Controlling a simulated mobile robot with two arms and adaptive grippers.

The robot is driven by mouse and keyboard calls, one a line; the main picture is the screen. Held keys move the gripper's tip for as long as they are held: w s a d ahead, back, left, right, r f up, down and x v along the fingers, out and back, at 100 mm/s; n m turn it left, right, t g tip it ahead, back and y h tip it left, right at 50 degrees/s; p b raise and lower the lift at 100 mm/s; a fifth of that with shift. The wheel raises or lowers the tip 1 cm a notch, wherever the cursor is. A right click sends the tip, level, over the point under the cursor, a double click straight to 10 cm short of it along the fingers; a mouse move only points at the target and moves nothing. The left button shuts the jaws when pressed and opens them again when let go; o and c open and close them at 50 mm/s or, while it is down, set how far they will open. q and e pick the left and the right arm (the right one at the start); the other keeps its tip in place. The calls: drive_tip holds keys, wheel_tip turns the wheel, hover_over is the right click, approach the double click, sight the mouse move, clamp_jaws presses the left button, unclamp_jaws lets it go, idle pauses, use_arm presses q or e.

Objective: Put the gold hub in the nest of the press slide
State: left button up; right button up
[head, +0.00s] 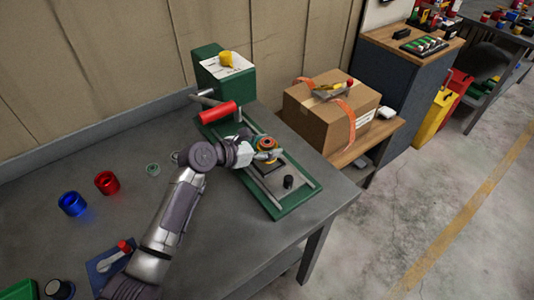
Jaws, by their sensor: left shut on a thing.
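The press (224,75) is green, with a red-handled lever, and stands at the back of the grey bench. Its slide (293,168) is a grey plate between two rails on a green base. A dark nest area (262,166) on the slide is partly hidden by my gripper. My left gripper (266,153) reaches in from the left over the slide. I cannot tell whether the hub touches the slide. My right gripper is not in view.
A black knob (288,182) stands on the slide's near end. Blue (72,204) and red (107,183) cups and a small pale-green ring (153,169) sit on the bench at left. A cardboard box (332,112) stands on a wooden shelf to the right.

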use_arm(q)
wheel_tip(320, 180, down, 3)
drive_tip(key=shift+r, duration=0.1)
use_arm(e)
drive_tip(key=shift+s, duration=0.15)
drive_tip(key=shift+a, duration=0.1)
use_arm(q)
drive_tip(key=o, duration=1.2)
drive_tip(key=shift+f, duration=0.25)
drive_tip(key=shift+o, duration=1.2)
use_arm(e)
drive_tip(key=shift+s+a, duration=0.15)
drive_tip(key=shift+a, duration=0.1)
use_arm(q)
drive_tip(key=shift+r, duration=0.1)
